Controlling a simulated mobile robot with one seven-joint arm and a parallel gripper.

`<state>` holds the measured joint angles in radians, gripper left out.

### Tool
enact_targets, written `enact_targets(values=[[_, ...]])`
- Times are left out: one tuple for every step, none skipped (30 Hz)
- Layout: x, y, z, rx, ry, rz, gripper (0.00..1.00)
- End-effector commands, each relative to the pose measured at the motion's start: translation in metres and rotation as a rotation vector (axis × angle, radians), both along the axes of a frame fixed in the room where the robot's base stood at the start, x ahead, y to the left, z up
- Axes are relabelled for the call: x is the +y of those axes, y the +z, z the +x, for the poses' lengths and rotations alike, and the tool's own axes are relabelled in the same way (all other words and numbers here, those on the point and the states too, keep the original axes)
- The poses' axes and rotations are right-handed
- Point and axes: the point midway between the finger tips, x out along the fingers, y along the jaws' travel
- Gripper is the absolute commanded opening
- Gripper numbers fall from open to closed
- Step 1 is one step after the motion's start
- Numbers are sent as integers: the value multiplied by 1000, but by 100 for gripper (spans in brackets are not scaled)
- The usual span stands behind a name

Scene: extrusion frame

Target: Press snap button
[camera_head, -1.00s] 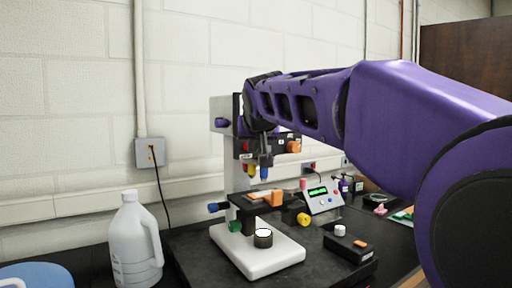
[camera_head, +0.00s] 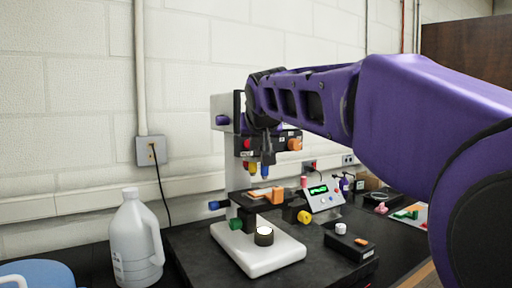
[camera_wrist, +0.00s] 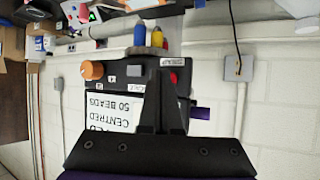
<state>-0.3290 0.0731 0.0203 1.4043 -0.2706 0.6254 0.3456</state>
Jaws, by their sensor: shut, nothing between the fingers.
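The microscope (camera_head: 220,163) stands on a white base against the wall. Its dark head carries a red button (camera_head: 247,143), an orange knob (camera_head: 295,145) and coloured objectives below. In the wrist view, which is upside down, the head's panel shows the red button (camera_wrist: 173,77), the orange knob (camera_wrist: 92,70), a pale button (camera_wrist: 134,71) and a white label plate. I cannot read which button is the snap button. My gripper (camera_wrist: 163,72) is shut and empty, with its fingers in front of the panel, left of the red button. In the head view my gripper (camera_head: 268,158) points down beside the head.
A white jug (camera_head: 136,240) stands at the left. A grey box with a green display (camera_head: 318,190) and a dark box with a white button (camera_head: 340,228) stand right of the microscope. The stage holds an orange piece (camera_head: 277,196). Cables hang on the wall.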

Motion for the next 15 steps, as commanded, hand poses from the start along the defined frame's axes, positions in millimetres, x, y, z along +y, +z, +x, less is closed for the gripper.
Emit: enact_targets(values=[[-2, -1, -2, 0, 0, 0, 0], [-2, -1, -3, 0, 0, 0, 0], [-3, -1, -4, 0, 0, -1, 0], [-3, -1, -4, 1, 1, -1, 0], [-3, -1, -4, 1, 1, -1, 0], [-3, 0, -4, 1, 1, -1, 0], [-3, 0, -4, 1, 1, -1, 0], [-3, 0, -4, 1, 0, -1, 0], [-3, 0, -4, 1, 0, -1, 0], [-3, 0, -4, 1, 0, -1, 0], [-3, 0, -4, 1, 0, -1, 0], [-3, 0, -4, 0, -1, 0, 0], [-4, -1, -5, 0, -1, 0, 0], [-5, -1, -7, -1, -1, 0, 0], [-7, -1, -10, -1, -2, -1, 0]])
